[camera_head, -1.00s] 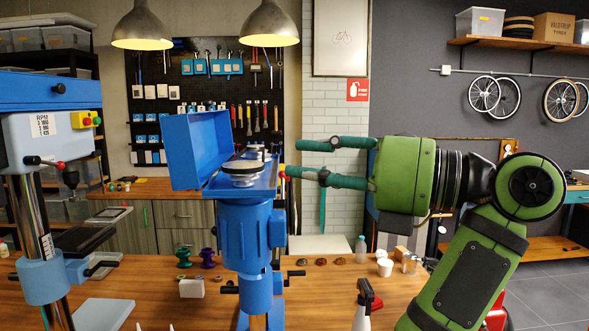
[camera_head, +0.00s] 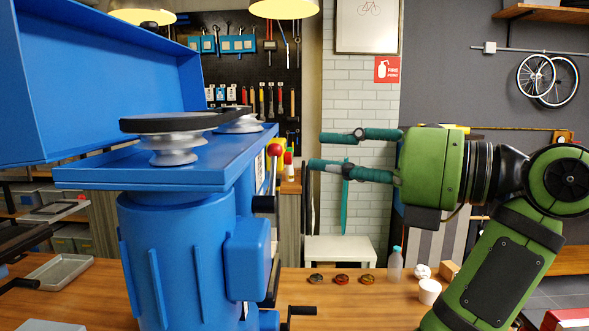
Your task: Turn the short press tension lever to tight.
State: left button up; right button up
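The short blue press (camera_head: 180,240) stands close on the left, its belt cover (camera_head: 100,80) swung open. Its tension lever (camera_head: 273,172) is a thin rod with a red ball knob, rising nearly upright from a black pivot (camera_head: 263,204) on the press's right side. A black belt (camera_head: 185,122) runs over the silver pulleys (camera_head: 172,148).
A black crank handle (camera_head: 300,311) juts out low at the press's right. A bottle (camera_head: 395,264), a white cup (camera_head: 429,291) and small round parts (camera_head: 341,279) stand on the wooden bench (camera_head: 370,305).

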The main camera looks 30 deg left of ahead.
aim_at(281, 152)
pick_arm(q)
jog(key=a, duration=0.1)
jog(key=a+p, duration=0.1)
jog(key=a, duration=0.2)
jog(key=shift+s+r, duration=0.15)
jog(key=shift+s, duration=0.2)
jog(key=a+p, duration=0.1)
jog(key=a, duration=0.1)
jog(key=shift+a, duration=0.35)
jog(key=shift+w, duration=0.1)
grip_shut()
jog(key=shift+a+f, duration=0.1)
jog(key=shift+f, duration=0.1)
pick_arm(e)
jog(key=shift+s+r, duration=0.35)
jog(key=shift+r, duration=0.2)
jog(key=shift+s+r, duration=0.35)
jog(key=shift+r, duration=0.2)
